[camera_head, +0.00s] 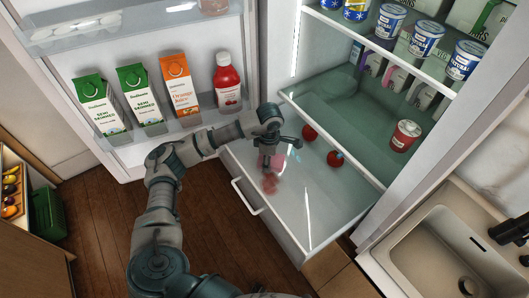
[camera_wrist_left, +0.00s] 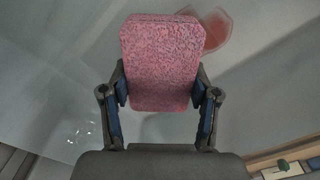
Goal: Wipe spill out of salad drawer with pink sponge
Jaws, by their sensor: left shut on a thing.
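The salad drawer (camera_head: 300,200) is pulled out at the bottom of the open fridge. A reddish spill (camera_head: 270,184) lies on its floor near the front left, and it also shows behind the sponge at the top of the left wrist view (camera_wrist_left: 217,32). My left gripper (camera_head: 268,158) reaches down into the drawer from the left. It is shut on the pink sponge (camera_wrist_left: 160,60), gripped at its sides. In the head view the sponge (camera_head: 277,162) is mostly hidden by the gripper, just beyond the spill. I cannot tell whether it touches the drawer floor. My right gripper is not in view.
Two red tomatoes (camera_head: 309,133) (camera_head: 336,158) lie in the drawer to the right of my gripper. The open fridge door (camera_head: 130,160) holds cartons and a red bottle (camera_head: 227,82) at the left. A sink (camera_head: 430,255) stands at the right.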

